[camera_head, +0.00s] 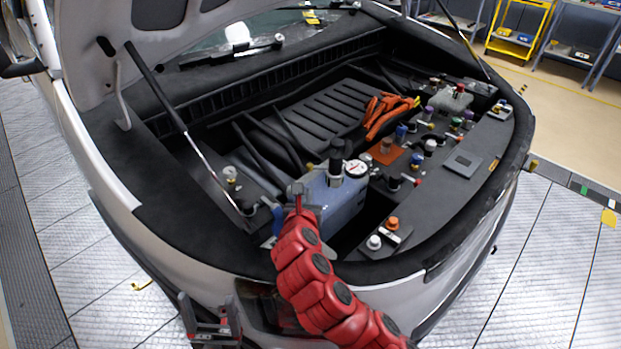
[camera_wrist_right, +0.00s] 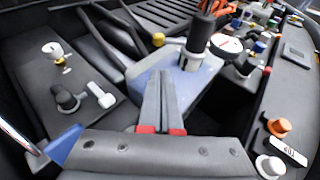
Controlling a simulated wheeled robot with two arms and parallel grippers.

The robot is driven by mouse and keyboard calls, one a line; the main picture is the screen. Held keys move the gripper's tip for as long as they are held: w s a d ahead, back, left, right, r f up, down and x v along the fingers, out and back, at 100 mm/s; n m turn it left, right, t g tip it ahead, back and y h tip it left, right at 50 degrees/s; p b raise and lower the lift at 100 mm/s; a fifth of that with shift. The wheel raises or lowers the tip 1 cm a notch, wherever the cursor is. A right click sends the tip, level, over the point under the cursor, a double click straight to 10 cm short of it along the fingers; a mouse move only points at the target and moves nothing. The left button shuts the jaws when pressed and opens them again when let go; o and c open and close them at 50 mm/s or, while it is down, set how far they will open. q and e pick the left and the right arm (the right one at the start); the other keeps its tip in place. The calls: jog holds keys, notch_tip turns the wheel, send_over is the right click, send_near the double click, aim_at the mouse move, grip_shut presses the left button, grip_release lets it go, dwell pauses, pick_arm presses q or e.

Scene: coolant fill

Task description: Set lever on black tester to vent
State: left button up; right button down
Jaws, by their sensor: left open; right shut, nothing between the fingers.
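The tester has a black cylindrical top (camera_head: 336,150) and a clear or grey lower collar. It stands upright on a blue-grey tank (camera_head: 345,203), and also shows in the wrist view (camera_wrist_right: 201,33). A white round gauge (camera_head: 357,168) sits beside it. A small yellow knob (camera_wrist_right: 158,40) shows just left of the tester in the wrist view; I cannot tell the lever's setting. My right gripper (camera_head: 297,188) is shut and empty, over the tank, left of and nearer than the tester. My left gripper (camera_head: 210,325) is open, low in front of the car.
Capped fittings and an orange cable bundle (camera_head: 390,112) lie right of and behind the tester. White and orange caps (camera_head: 392,223) are at the front right. A hood strut (camera_head: 185,135) slants down on the left, and the open hood hangs above.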

aim_at(317, 168)
jog(key=shift+w, duration=0.1)
jog(key=p+x, duration=0.1)
jog(key=x, duration=0.9)
jog(key=shift+f, duration=0.15)
jog(key=shift+p, duration=0.35)
